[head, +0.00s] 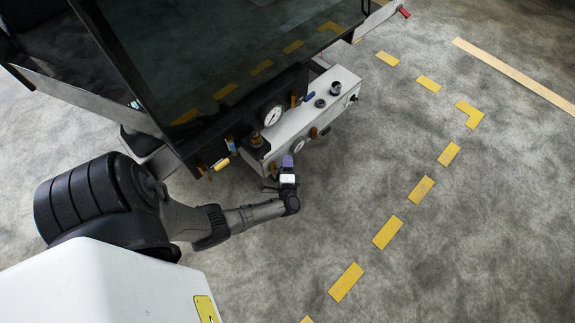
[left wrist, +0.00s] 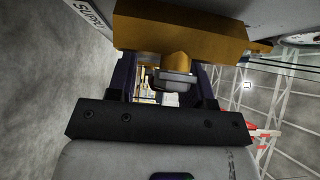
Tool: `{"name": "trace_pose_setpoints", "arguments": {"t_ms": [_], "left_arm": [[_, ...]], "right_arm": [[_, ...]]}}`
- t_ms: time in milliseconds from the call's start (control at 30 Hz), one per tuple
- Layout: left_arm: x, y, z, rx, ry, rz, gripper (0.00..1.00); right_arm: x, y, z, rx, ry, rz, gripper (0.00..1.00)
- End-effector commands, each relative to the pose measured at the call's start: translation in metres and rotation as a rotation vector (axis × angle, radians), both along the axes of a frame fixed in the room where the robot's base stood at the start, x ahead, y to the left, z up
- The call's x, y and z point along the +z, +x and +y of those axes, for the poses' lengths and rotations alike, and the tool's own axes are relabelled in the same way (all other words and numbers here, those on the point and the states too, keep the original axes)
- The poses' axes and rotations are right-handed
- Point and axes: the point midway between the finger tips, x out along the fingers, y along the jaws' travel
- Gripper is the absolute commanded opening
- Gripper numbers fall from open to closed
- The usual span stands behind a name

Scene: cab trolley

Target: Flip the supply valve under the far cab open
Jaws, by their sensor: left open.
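The far cab (head: 215,60) shows in the head view as a dark-glazed body with a white valve panel (head: 322,108) at its lower edge. My left gripper (head: 287,163), with purple fingertips, is at the panel's near lower edge. Contact cannot be told. The valve's pivot is hidden.
The panel carries a round gauge (head: 273,115), a blue lever (head: 308,97) and several brass fittings. A yellow handle (head: 221,164) sticks out at the cab's left corner. The grey floor with yellow dashes (head: 387,232) is clear to the right.

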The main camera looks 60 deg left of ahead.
Motion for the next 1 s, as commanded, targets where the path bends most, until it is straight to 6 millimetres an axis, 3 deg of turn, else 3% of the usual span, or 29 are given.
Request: {"name": "trace_pose_setpoints", "arguments": {"t_ms": [233,733,1000], "left_arm": [[0.0003,0.0003,0.0004,0.0,0.0,0.0,0.47],[0.0002,0.0001,0.0003,0.0,0.001,0.0,0.0],[0.0004,-0.0001,0.0002,0.001,0.001,0.0,0.0]], "right_arm": [[0.0,-0.0001,-0.0025,0.006,-0.008,0.0,0.43],[0.0002,0.0,-0.0013,0.003,-0.004,-0.001,0.43],[0.0004,0.0,0.0003,-0.001,0.001,-0.001,0.43]]}}
